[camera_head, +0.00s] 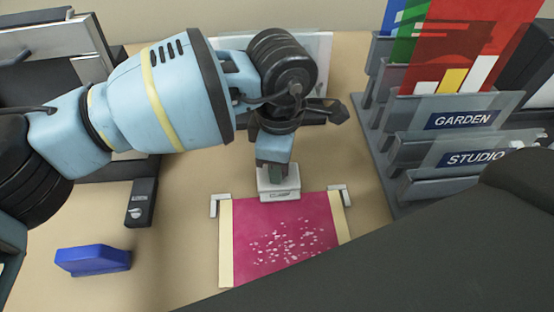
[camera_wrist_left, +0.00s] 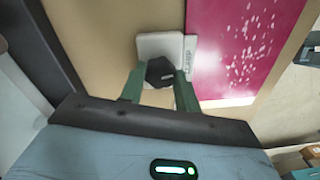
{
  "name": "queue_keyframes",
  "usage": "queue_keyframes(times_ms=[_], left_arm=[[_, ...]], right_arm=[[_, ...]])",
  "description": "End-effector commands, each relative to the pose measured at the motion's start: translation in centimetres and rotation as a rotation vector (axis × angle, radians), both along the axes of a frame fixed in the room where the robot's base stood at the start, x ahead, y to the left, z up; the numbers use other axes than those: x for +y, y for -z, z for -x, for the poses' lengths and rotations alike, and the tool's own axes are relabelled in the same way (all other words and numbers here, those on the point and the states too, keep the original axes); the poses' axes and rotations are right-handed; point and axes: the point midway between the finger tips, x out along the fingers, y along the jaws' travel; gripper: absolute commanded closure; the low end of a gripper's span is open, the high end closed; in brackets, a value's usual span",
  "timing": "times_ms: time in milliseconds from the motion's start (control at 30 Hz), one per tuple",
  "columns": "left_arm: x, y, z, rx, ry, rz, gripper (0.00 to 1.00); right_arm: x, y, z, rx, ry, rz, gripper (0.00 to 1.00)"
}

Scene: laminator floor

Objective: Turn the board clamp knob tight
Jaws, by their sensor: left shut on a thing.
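The board clamp (camera_head: 268,189) is a small light-grey block at the top edge of a magenta sheet (camera_head: 280,238) with pale specks. My left gripper (camera_head: 279,177) reaches down onto the clamp from above. In the left wrist view the black faceted clamp knob (camera_wrist_left: 160,71) sits between the two green fingers of my left gripper (camera_wrist_left: 159,88), which are shut on it. The clamp's pale plate (camera_wrist_left: 158,43) shows behind the knob. In the head view the gripper hides the knob. My right gripper is not in view.
A blue block (camera_head: 93,260) lies at the lower left, below a dark switch box (camera_head: 141,202). A grey rack (camera_head: 390,175) with GARDEN and STUDIO labels stands at the right. Small light brackets (camera_head: 341,194) flank the sheet. Bare tabletop (camera_head: 180,235) lies left of the sheet.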

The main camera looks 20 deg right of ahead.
Motion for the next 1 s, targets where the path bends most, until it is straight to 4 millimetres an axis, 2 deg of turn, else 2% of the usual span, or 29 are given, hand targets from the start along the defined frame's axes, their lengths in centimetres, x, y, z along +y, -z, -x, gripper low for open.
queue_keyframes(times_ms=[400, 933, 967, 1000], left_arm=[[-0.04, -0.01, 0.0, -0.001, 0.181, 0.001, 0.91], [-0.04, -0.08, 0.01, -0.001, 0.205, 0.001, 0.91], [-0.04, -0.08, 0.01, -0.001, 0.205, 0.001, 0.67], [-0.04, -0.08, 0.01, -0.001, 0.205, 0.001, 0.61]], right_arm=[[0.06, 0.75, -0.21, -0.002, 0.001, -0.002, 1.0], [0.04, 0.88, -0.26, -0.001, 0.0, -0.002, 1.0], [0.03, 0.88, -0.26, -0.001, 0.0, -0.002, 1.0], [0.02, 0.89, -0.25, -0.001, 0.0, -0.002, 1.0]])
